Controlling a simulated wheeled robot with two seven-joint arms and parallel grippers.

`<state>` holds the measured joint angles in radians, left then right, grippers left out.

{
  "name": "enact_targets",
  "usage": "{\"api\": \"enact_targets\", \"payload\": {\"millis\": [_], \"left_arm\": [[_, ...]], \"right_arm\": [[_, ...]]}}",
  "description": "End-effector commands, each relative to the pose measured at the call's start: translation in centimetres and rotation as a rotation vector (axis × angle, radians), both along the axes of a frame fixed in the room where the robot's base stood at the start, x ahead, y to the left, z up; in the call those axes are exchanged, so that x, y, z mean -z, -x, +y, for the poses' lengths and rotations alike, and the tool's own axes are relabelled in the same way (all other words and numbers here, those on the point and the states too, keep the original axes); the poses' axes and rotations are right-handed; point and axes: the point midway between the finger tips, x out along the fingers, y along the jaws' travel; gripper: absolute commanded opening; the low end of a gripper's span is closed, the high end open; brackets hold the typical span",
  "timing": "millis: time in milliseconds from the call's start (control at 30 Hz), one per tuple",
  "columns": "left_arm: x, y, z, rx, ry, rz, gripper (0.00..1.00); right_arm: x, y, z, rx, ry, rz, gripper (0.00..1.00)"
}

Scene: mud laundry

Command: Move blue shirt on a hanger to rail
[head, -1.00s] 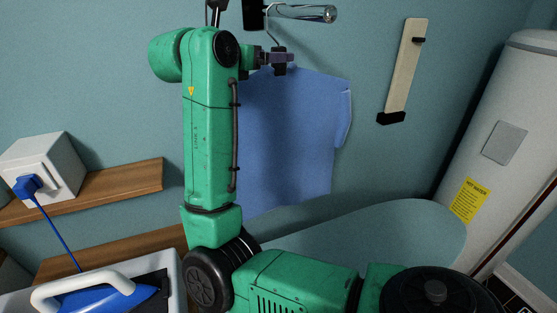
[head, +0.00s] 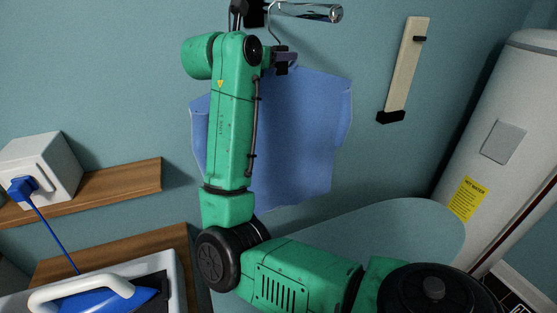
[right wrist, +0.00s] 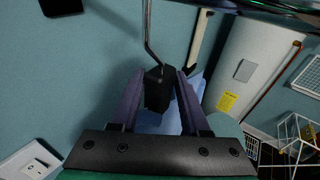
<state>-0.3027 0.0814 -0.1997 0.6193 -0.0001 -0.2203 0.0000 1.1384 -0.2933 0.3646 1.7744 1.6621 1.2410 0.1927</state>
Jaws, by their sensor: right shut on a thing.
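The blue shirt (head: 305,130) hangs against the teal wall in the head view, partly hidden behind my right arm. My right gripper (head: 285,62) is shut on the hanger's black block, which shows between the purple fingers in the right wrist view (right wrist: 158,90). The thin metal hanger hook (right wrist: 149,35) rises from the block. My left gripper is out of view.
An ironing board (head: 380,235) stands below the shirt. A white water heater (head: 510,110) is at the right, and a pale board (head: 405,70) hangs on the wall. At the left are a wooden shelf (head: 120,183) with a white box and a blue iron (head: 110,300).

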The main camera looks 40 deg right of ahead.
Motion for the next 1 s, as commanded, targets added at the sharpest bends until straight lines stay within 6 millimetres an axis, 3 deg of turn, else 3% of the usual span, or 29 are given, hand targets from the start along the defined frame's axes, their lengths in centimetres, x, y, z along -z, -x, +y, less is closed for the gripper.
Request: {"api": "enact_targets", "payload": {"millis": [133,267,400,1000], "left_arm": [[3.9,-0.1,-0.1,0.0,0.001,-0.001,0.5],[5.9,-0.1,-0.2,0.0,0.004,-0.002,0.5],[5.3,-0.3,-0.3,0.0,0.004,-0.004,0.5],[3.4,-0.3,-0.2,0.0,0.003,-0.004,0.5]], "right_arm": [[-0.4,-0.2,0.1,-0.001,0.007,-0.007,0.0],[-1.9,0.0,0.1,0.003,0.005,-0.004,0.0],[-3.0,-0.1,0.6,0.003,0.003,0.001,0.0],[-3.1,-2.0,6.1,0.002,0.003,0.002,0.0]]}}
